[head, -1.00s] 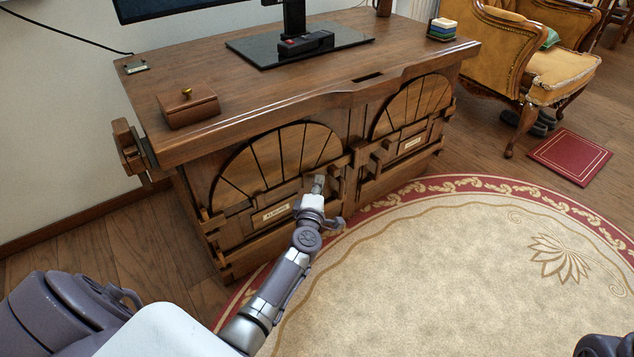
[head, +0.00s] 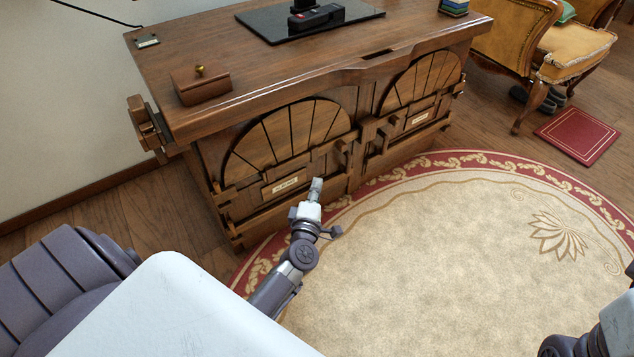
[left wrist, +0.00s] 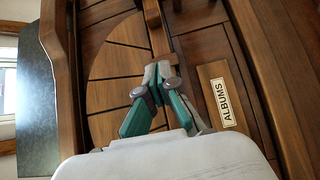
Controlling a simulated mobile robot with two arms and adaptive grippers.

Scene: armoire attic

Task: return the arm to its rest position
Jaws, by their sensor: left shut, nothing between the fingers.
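My left arm comes in from the lower left in the head view. Its gripper (head: 316,186) is in front of the wooden cabinet (head: 240,222), close to the left door and its handle. In the left wrist view the gripper's fingertips (left wrist: 158,72) are together, with nothing between them, against a background of the fan-slatted door (left wrist: 108,62). A label reading "ALBUMS" (left wrist: 226,100) is beside the gripper there. Both cabinet doors look shut. Part of my right arm (head: 590,340) shows at the lower right edge; its fingers are out of view.
An armchair (head: 545,50) and a red mat (head: 578,136) are at right. The round rug (head: 430,250) is clear.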

